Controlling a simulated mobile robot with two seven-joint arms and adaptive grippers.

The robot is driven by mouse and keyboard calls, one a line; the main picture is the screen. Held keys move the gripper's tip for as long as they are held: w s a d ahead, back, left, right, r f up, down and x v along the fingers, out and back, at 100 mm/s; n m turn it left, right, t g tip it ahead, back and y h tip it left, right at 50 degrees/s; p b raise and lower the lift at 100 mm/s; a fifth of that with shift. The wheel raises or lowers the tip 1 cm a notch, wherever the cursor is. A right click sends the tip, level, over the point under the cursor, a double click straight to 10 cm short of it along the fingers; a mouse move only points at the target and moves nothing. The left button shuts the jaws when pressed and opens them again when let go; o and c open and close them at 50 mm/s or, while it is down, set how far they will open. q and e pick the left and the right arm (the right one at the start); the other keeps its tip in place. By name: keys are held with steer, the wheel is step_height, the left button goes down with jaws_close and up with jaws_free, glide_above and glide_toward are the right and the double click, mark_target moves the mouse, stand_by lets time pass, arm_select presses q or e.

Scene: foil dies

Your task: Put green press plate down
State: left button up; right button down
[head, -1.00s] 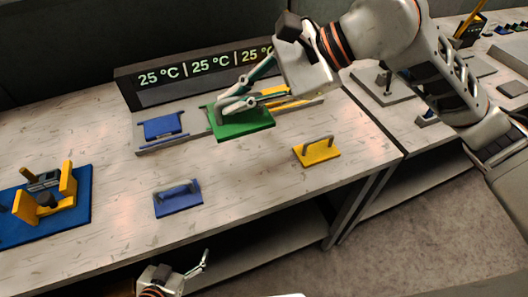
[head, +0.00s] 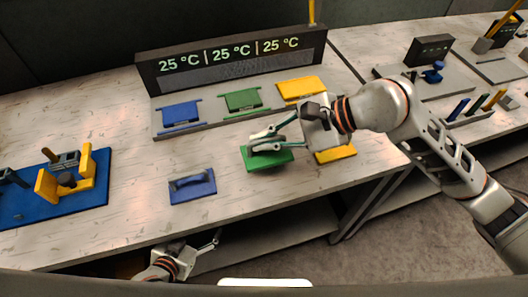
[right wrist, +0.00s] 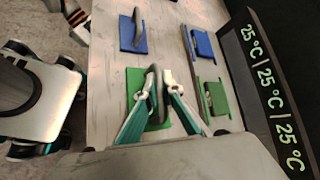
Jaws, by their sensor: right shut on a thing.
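The green press plate (head: 280,158) is at or just above the bench top, between the blue press plate (head: 205,189) and the yellow press plate (head: 337,155). I cannot tell whether its underside touches the bench. My right gripper (head: 256,142) is shut on its upright handle; its fingers also show around the handle in the right wrist view (right wrist: 160,78), with the green plate (right wrist: 137,82) below. The gripper hides part of the handle and of the yellow plate. My left gripper (head: 212,243) hangs low at the bench's front edge, away from the plates; its opening is unclear.
Blue (head: 181,115), green (head: 243,100) and yellow (head: 301,88) dies sit on a grey rack below the temperature display (head: 232,58). A blue mat (head: 90,206) with a yellow fixture lies at left. Bare bench lies between the plates and the rack.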

mark_target(273, 153)
steer(key=shift+f, duration=2.7)
steer(key=shift+f, duration=0.1)
steer(key=c, duration=2.5)
jaws_free()
steer(key=shift+f, duration=0.15)
steer(key=shift+c, duration=0.2)
steer(key=o, duration=0.4)
steer(key=shift+c, duration=0.2)
